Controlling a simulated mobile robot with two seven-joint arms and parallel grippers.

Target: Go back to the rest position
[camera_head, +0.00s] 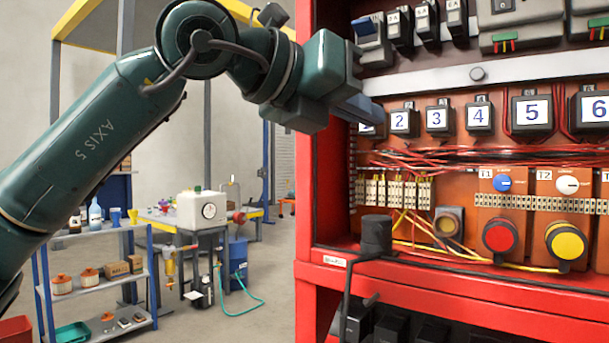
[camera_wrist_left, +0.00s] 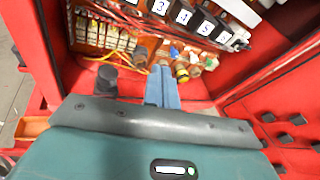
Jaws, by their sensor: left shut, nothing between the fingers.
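My left gripper (camera_head: 366,108) comes in from the left at the open front of the red cabinet (camera_head: 325,150), just left of the black relays numbered 2 and 3. Its blue-grey fingers are shut with nothing between them. In the left wrist view the closed fingers (camera_wrist_left: 162,88) point into the cabinet, above its red floor. The relay at the far left of the numbered row is partly hidden behind the gripper. My right gripper is not in view.
A black cylinder with a cable (camera_head: 376,236) stands on the cabinet's front ledge, below the gripper. Red and yellow buttons (camera_head: 501,236) sit on the panel. A blue shelf (camera_head: 95,285) and a workbench with a white canister (camera_head: 202,210) stand at the left. Floor shows between shelf and cabinet.

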